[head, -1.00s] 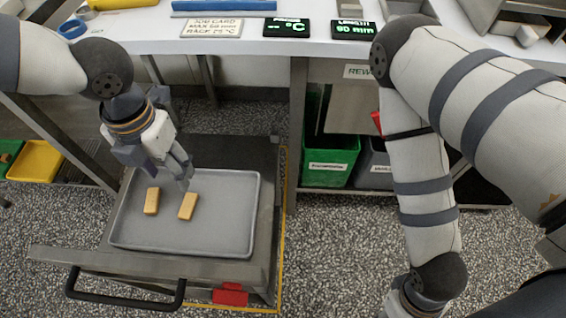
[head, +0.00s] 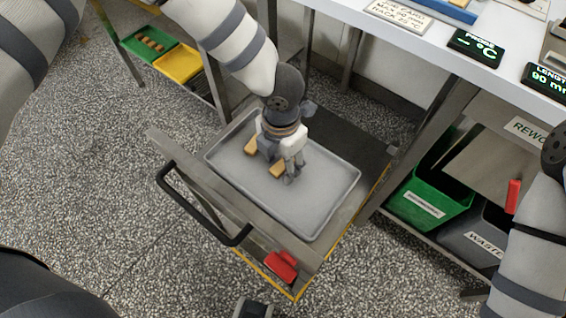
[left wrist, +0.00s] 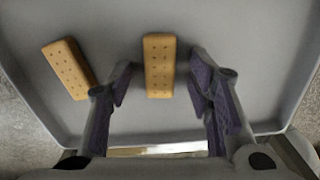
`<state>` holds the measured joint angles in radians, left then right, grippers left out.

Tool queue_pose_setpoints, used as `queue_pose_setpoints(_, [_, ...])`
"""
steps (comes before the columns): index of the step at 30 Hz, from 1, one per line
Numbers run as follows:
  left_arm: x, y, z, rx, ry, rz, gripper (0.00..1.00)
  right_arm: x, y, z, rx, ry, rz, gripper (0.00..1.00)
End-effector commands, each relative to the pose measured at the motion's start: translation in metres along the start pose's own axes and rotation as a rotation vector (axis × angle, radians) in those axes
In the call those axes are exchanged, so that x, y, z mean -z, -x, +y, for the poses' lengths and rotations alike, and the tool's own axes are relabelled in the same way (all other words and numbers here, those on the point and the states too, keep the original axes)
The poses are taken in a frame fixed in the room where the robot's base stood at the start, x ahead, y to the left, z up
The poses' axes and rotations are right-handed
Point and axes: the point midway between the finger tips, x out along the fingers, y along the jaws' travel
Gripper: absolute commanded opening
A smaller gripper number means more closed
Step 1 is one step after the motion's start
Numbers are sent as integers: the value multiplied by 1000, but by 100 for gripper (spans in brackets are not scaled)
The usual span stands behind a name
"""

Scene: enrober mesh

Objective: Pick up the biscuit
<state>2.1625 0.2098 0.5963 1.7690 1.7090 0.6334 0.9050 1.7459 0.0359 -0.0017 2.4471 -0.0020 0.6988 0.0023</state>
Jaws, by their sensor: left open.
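Two tan rectangular biscuits lie on a grey tray (head: 325,205). One biscuit (head: 278,170) is beside my left gripper (head: 288,177), and the other biscuit (head: 251,147) lies to its left. In the left wrist view, the near biscuit (left wrist: 159,65) sits between the two open fingers, with a gap on each side. The other biscuit (left wrist: 69,68) lies tilted, outside the left finger. My left gripper is open, pointing down over the tray. The gripper partly hides both biscuits in the head view. My right gripper is not in view.
A bench (head: 440,50) stands behind. Green (head: 425,200) and grey bins are below it. Yellow (head: 180,63) and green trays sit at the upper left.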

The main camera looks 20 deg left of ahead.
Motion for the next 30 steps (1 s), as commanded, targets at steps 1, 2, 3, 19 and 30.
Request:
queue_pose_setpoints(1, [0, 1, 0, -1, 0, -1, 47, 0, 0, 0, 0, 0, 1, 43])
queue_pose_setpoints(2, [0, 1, 0, -1, 0, -1, 47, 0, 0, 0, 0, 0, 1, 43])
queue_pose_setpoints(3, [0, 1, 0, -1, 0, -1, 40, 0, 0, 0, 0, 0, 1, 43])
queue_pose_setpoints(19, [0, 4, 1, -1, 1, -1, 7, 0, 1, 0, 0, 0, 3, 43])
queue_pose_setpoints(30, [7, 83, -36, -5, -6, -11, 7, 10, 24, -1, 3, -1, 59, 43])
